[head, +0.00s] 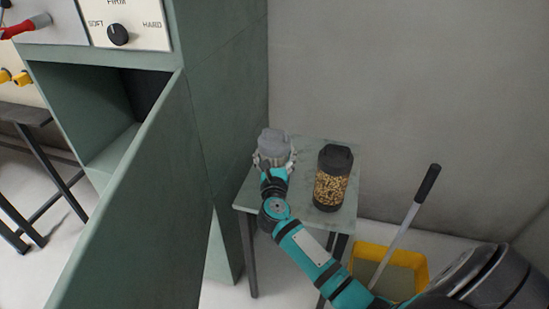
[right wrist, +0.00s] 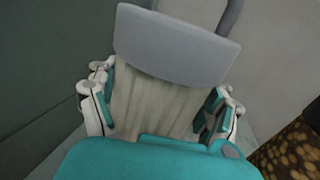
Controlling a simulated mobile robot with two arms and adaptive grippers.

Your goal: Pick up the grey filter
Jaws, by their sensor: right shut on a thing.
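The grey filter (head: 273,142) is at the left part of the small table, upright, with a grey cap and handle. My right gripper (head: 274,162) is around it, shut on its body. In the right wrist view the filter (right wrist: 178,45) shows its grey cap and a pale pleated body between the two fingers of my right gripper (right wrist: 162,112). I cannot tell whether its base touches the table. My left gripper is not in view.
A dark-lidded jar of yellow-brown pieces (head: 332,178) stands to the right on the small table (head: 300,200). A green cabinet (head: 215,110) with an open door (head: 130,200) is at left. A yellow bucket (head: 408,262) with a long-handled tool (head: 405,222) stands on the floor.

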